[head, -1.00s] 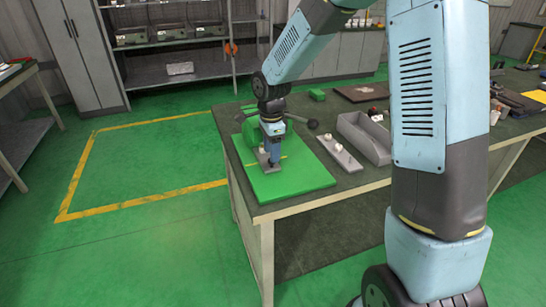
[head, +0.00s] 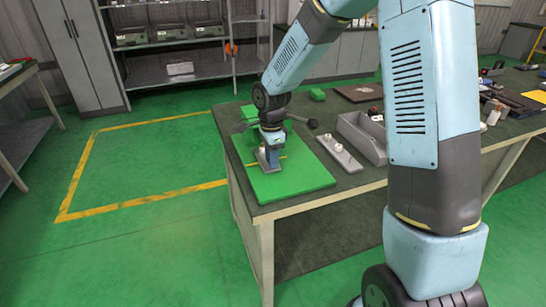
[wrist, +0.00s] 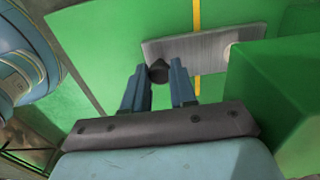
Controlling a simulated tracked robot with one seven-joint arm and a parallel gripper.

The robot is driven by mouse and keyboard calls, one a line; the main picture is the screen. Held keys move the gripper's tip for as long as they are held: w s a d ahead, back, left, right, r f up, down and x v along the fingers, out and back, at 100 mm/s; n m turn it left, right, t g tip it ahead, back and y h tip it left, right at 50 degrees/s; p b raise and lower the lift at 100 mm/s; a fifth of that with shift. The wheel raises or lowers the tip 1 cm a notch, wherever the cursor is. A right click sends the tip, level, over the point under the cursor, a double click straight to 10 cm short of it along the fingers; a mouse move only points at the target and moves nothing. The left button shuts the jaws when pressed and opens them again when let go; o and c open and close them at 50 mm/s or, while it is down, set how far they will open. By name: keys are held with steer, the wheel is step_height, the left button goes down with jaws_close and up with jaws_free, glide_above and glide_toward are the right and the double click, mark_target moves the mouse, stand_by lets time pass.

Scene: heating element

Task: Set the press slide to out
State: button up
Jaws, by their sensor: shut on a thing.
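The press slide, a flat grey metal plate (wrist: 190,45), lies on the green press base (head: 300,182) and crosses a yellow line in the wrist view. A dark knob (wrist: 158,72) stands at its left end there. My gripper (wrist: 158,75) has its two blue fingers on either side of this knob and is shut on it. In the head view my gripper (head: 269,163) points down at the base, and its wrist hides much of the slide. A pale part (wrist: 229,52) shows at the slide's right end, partly hidden by the green press block (wrist: 275,100).
A grey strip with white pieces (head: 338,152) and an open grey bin (head: 362,138) stand right of the press on the dark bench (head: 310,210). A black ball-ended lever (head: 312,123) sticks out behind my gripper. The floor to the left is clear.

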jaws_close()
steer(key=shift+w, duration=0.1)
steer(key=s+d, duration=0.1)
steer(key=s, duration=0.2)
steer(key=s+d, duration=0.1)
steer(key=s, duration=0.2)
steer(key=s+d, duration=0.1)
steer(key=s, duration=0.2)
steer(key=shift+s, duration=0.15)
steer(key=shift+s+a, duration=0.15)
steer(key=shift+s, duration=0.25)
steer(key=o, duration=0.7)
jaws_free()
